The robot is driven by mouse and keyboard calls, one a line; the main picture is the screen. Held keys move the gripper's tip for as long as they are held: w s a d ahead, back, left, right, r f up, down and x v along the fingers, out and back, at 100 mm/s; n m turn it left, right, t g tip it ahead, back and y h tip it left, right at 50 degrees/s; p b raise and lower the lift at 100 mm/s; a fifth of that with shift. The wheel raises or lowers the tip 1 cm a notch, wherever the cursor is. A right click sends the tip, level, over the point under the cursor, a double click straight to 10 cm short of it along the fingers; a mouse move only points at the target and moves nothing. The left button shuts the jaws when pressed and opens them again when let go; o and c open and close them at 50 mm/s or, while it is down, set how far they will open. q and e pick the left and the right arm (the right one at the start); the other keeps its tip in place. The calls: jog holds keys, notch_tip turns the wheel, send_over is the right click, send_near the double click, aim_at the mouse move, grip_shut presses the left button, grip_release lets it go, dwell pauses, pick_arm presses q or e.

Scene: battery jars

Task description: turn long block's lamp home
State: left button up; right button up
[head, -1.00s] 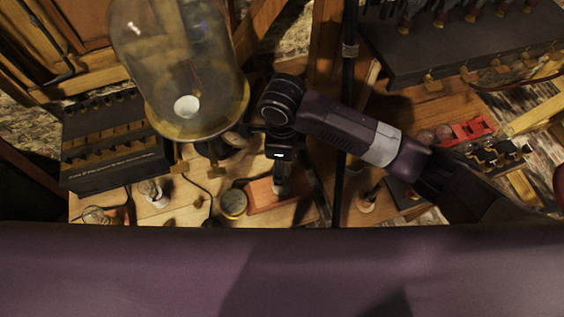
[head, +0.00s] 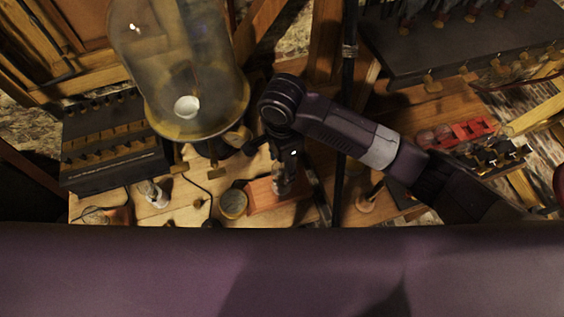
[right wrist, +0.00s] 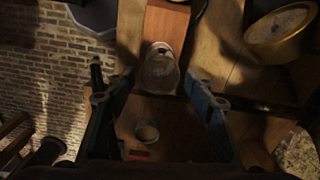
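The long block (head: 262,197) is a reddish wooden bar on the workbench in the head view. It also shows at the top of the right wrist view (right wrist: 166,22). A pale, rounded glass lamp (right wrist: 160,70) is at the block's near end in the wrist view. My right gripper (head: 283,180) is over the block and hides most of the lamp from the head. In the wrist view its blue-padded fingers (right wrist: 159,80) are apart, one on each side of the lamp. I cannot see either finger touching it. My left gripper is not in view.
A large glass jar (head: 185,75) stands left of my right wrist. A round brass-rimmed piece (head: 233,204) sits left of the block. A dark rack (head: 112,145) is at the left, and small red parts (head: 460,132) lie at the right. A dark upright pole (head: 345,120) is close by.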

jog(key=c, duration=0.7)
jog(key=shift+o, duration=0.2)
jog(key=m, duration=0.3)
jog(key=shift+s+a, duration=0.1)
jog(key=m, duration=0.2)
jog(key=shift+m, duration=0.4)
jog(key=o, duration=1)
jog(key=shift+o, duration=0.2)
jog(key=shift+r, duration=0.15)
notch_tip(320, 180, up, 12)
